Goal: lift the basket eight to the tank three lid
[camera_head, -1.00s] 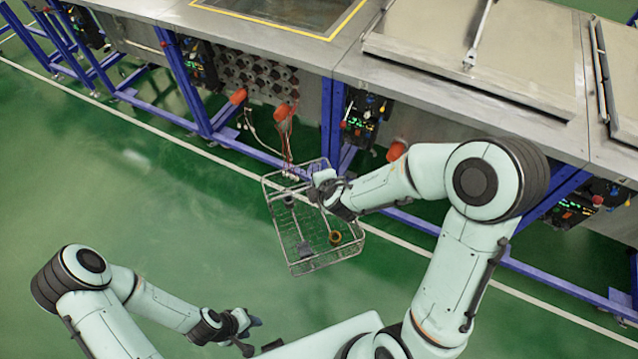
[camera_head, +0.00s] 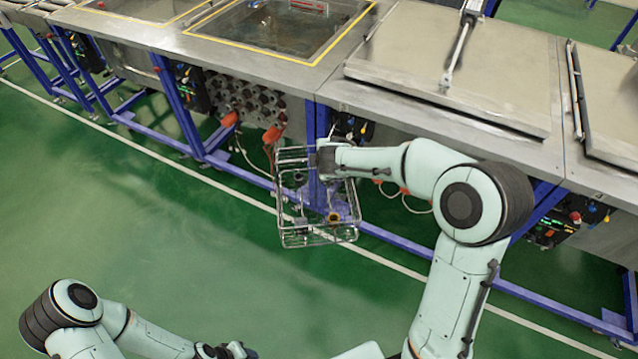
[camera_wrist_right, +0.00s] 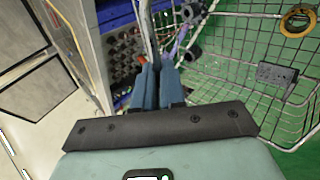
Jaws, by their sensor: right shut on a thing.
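The wire basket (camera_head: 318,241) hangs in the air in front of the tank row, roughly level below the bench edge. A yellow ring (camera_head: 333,217) and small dark parts are in it; the wrist view shows the ring (camera_wrist_right: 297,20) and a grey block (camera_wrist_right: 277,75). My right gripper (camera_head: 322,160) is shut on the basket's upper frame; its blue fingers show in the wrist view (camera_wrist_right: 157,78). A closed metal lid (camera_head: 440,80) with a cylinder rod lies right of the basket. No tank number is readable. My left gripper (camera_head: 235,350) is cut off at the bottom edge.
An open tank (camera_head: 290,30) with a yellow border is behind the basket. Another closed lid (camera_head: 612,110) is at the far right. Blue frame legs (camera_head: 180,108), control boxes and orange plugs (camera_head: 272,135) line the bench front. Green floor is clear at left.

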